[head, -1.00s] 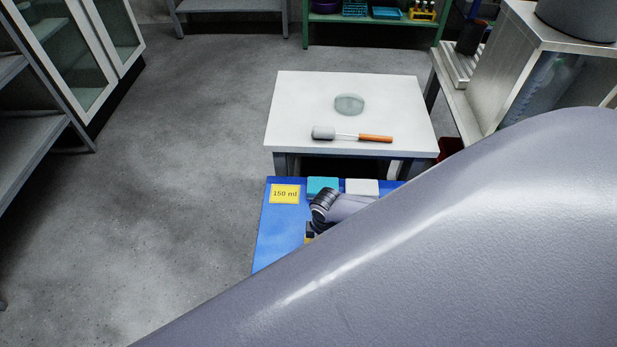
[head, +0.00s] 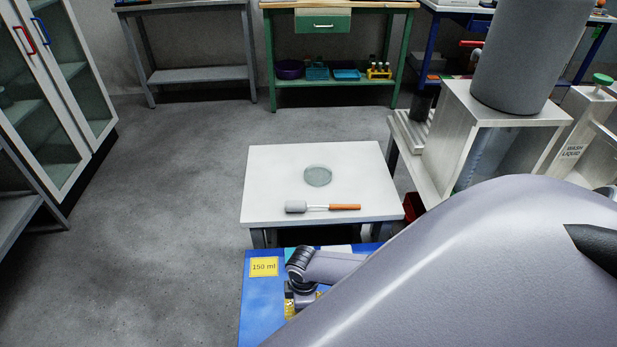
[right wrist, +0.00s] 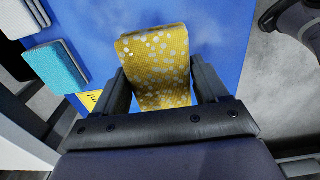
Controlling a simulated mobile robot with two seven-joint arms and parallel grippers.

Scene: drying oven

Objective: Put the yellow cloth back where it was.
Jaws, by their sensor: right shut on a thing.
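The yellow cloth with pale dots (right wrist: 157,62) sits between the fingers of my right gripper (right wrist: 160,92) in the right wrist view. The gripper is shut on it over a blue tabletop (right wrist: 218,22). I cannot tell whether the cloth touches the tabletop. In the head view, my right gripper (head: 292,302) is over the blue tabletop (head: 255,310), with only a little yellow showing there; my arm hides much of that table. My left gripper is not in view.
A turquoise block (right wrist: 55,67) and a white block (right wrist: 22,16) lie on the blue tabletop beside the cloth. A yellow "150 ml" label (head: 264,267) lies on its left. A white table (head: 270,165) beyond holds a glass dish (head: 318,176) and an orange-handled tool (head: 343,207).

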